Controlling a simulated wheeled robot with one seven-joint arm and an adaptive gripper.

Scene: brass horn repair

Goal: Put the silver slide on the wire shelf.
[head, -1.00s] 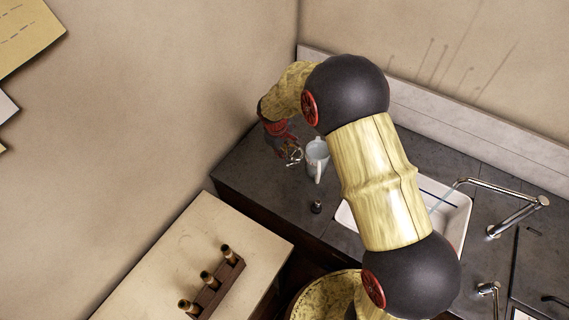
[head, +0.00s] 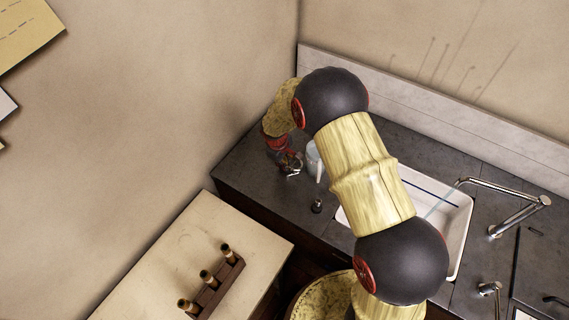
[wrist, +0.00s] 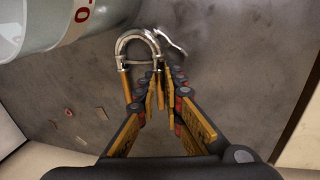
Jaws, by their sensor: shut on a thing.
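The silver slide (wrist: 138,42) is a U-shaped bright tube with brass-coloured legs. In the wrist view my gripper (wrist: 161,82) is shut on one leg, with the bend pointing away from my palm. In the head view my gripper (head: 285,160) is at the back-left end of the dark counter. The slide (head: 292,172) shows there only as a small shiny shape at the fingertips. I cannot tell whether it touches the counter. No wire shelf shows in either view.
A whitish jug (head: 314,160) stands right beside my gripper; it fills the top left of the wrist view (wrist: 60,25). A small dark object (head: 317,206) stands nearer. A white sink (head: 455,225) lies right. A wooden rack (head: 213,288) with several corks is on the pale table (head: 170,260).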

